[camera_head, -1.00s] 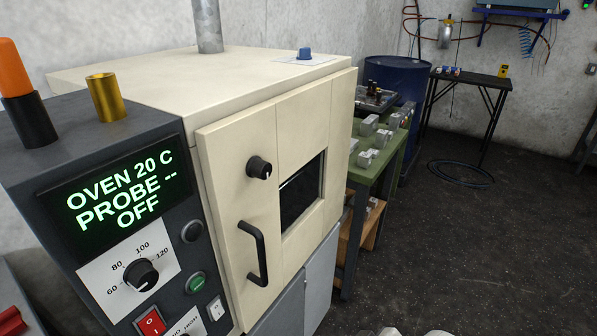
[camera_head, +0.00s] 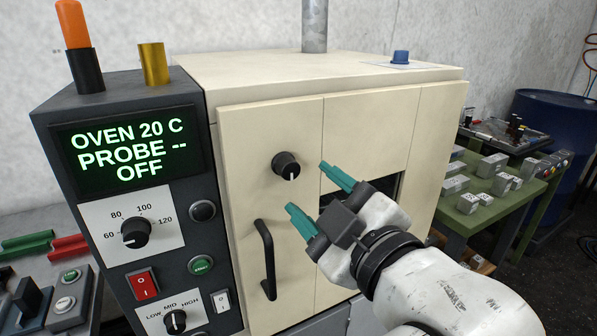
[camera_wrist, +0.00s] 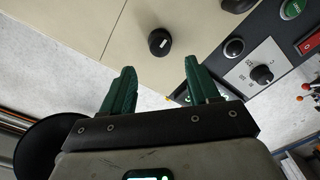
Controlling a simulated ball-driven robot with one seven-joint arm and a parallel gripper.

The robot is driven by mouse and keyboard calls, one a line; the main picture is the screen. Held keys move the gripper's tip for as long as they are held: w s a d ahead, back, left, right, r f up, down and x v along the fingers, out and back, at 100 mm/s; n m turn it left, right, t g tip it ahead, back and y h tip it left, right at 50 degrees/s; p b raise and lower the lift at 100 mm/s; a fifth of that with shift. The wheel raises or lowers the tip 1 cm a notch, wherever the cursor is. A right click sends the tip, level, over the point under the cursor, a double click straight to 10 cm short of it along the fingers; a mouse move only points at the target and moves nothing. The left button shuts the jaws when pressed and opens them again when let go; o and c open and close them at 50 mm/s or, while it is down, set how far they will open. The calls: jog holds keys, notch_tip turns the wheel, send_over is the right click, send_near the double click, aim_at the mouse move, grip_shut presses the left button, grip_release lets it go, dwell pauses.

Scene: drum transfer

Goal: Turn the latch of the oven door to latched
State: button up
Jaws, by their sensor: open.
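The cream oven door (camera_head: 243,198) is closed flush with the oven front. Its latch is a round black knob (camera_head: 286,166) with a white mark that points down in the head view. The knob also shows in the wrist view (camera_wrist: 159,43), beyond my fingertips and roughly between them. A black bar handle (camera_head: 267,260) is below the knob. My gripper (camera_head: 306,188) is open and empty, its green fingers reaching toward the door just right of and below the knob. It also shows in the wrist view (camera_wrist: 158,80). It appears apart from the knob.
A dark control panel (camera_head: 192,237) with dials and switches stands left of the door; its display reads OVEN 20 C, PROBE --, OFF. My arm partly hides the door window. A green table (camera_head: 478,219) with several metal blocks and a blue drum (camera_head: 548,118) stand at the right.

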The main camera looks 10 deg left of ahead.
aim_at(290, 171)
jog(key=x, duration=0.7)
jog(key=shift+w+a, duration=0.15)
jog(key=shift+w, duration=0.05)
jog(key=shift+p, duration=0.3)
jog(key=c, duration=1)
